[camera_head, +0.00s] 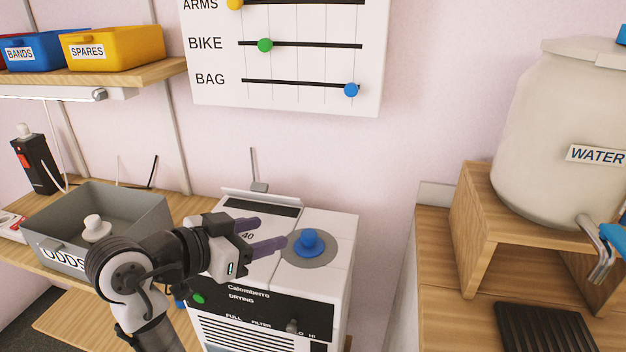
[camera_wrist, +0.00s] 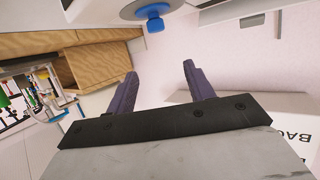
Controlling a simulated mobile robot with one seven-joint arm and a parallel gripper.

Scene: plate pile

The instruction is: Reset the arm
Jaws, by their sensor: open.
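My gripper (camera_head: 268,235) is open, with two purple fingers and nothing between them. In the head view it is over the left part of the white machine (camera_head: 320,265) with a black front panel, pointing right. The machine's blue knob (camera_head: 309,242), on a grey disc, is just right of the fingertips, and a gap seems to separate them. In the wrist view the fingers (camera_wrist: 157,85) are spread apart, and the blue knob (camera_wrist: 155,20) shows beyond them at the top. My arm hides part of the machine's left side.
A grey ODDS bin (camera_head: 140,212) stands on the left bench beside my arm. A shelf above holds a blue BANDS bin (camera_head: 35,52) and a yellow SPARES bin (camera_head: 115,48). A slider board (camera_head: 290,95) hangs behind. A WATER container (camera_head: 560,110) stands on a wooden stand (camera_head: 480,225) at right.

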